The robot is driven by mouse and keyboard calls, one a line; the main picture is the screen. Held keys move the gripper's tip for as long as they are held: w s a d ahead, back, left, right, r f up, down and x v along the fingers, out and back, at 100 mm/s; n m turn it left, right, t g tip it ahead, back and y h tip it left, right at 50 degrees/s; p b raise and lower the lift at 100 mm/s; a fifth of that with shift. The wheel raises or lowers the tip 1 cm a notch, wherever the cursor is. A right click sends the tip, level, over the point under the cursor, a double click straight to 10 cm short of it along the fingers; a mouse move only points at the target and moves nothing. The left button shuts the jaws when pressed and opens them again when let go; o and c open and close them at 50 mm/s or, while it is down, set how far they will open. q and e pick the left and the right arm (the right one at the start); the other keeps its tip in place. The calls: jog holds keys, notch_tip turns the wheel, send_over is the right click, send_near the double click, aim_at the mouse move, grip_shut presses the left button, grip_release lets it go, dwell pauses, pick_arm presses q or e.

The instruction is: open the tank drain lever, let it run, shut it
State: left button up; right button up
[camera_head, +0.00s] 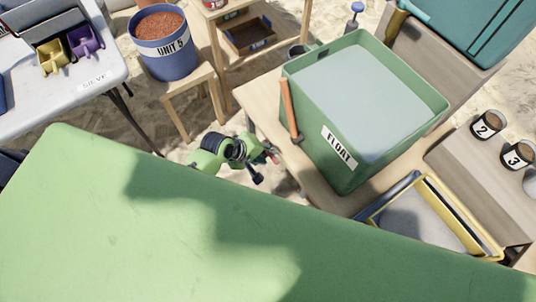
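The green tank (372,172) labelled FLOAT stands on a wooden table and holds pale grey-blue liquid. A long orange-brown bar (289,108) runs along the outside of its left wall; I cannot tell whether it is the drain lever. My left gripper (265,167) is low beside the table's left edge, below that bar and apart from it. A small red piece (274,155) shows close to its fingertips; I cannot tell what it is or whether they touch it. The finger opening is too small to read. My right gripper is not in view.
A blue UNIT 5 bucket (172,60) of reddish grains stands on a wooden stool at upper left. A white table (93,85) marked SIEVE holds yellow and purple scoops. A yellow-framed tray (485,237) and numbered cups (486,126) are at right. Sandy ground surrounds the gripper.

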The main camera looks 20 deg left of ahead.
pick_arm(q)
jog(key=shift+w+d+f, duration=0.2)
jog(key=shift+w+f, duration=0.05)
jog(key=shift+f, duration=0.2)
grip_shut()
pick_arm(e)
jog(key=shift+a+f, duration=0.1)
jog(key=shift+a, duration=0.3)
